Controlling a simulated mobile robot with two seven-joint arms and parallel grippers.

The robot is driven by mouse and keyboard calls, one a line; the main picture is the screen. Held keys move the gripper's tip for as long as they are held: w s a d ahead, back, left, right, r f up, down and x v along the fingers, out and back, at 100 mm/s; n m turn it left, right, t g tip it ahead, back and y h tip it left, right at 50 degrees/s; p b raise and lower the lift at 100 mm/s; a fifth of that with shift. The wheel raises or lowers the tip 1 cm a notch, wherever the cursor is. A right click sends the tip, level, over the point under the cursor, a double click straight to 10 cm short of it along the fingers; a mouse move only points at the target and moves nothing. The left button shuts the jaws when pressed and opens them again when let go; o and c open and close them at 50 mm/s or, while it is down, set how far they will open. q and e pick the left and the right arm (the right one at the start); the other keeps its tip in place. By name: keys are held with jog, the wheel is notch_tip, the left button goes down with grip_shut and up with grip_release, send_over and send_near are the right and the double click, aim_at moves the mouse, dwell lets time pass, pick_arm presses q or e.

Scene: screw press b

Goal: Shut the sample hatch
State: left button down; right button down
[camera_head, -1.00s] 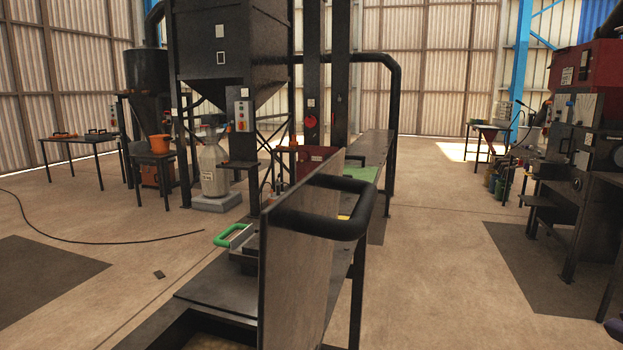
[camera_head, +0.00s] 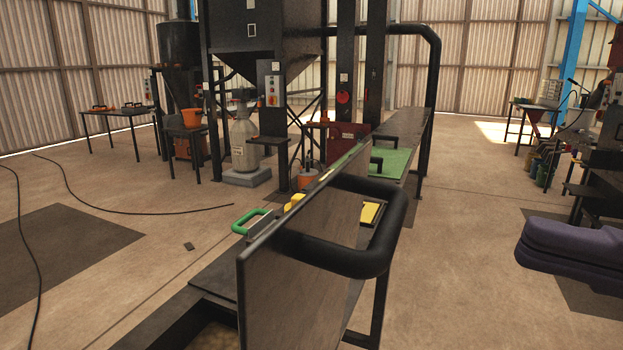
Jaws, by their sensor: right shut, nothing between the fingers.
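The sample hatch (camera_head: 297,262) is a grey flat panel standing up on edge, open. Its thick black bar handle (camera_head: 392,235) sticks out to the right from the panel's upper part. Below and left of the panel is a dark-edged opening (camera_head: 205,338) with pale grainy material in it, partly cut off by the frame. My right gripper (camera_head: 545,248), dark purple, is at the right edge, shut and empty, well to the right of the handle and not touching it. My left gripper is not in view.
Behind the panel are a green handle (camera_head: 248,222), yellow parts (camera_head: 370,212) and a green sheet (camera_head: 393,164). A dark machine frame with a hopper (camera_head: 265,50) stands farther back. Floor between the handle and my right gripper is clear.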

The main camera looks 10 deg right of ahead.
aim_at(389, 238)
jog(key=p+x, duration=0.3)
jog(key=x, duration=0.7)
jog(key=shift+d+r, duration=0.1)
jog(key=shift+r, duration=0.05)
jog(key=shift+w+a, duration=0.35)
jog(key=shift+a, duration=0.15)
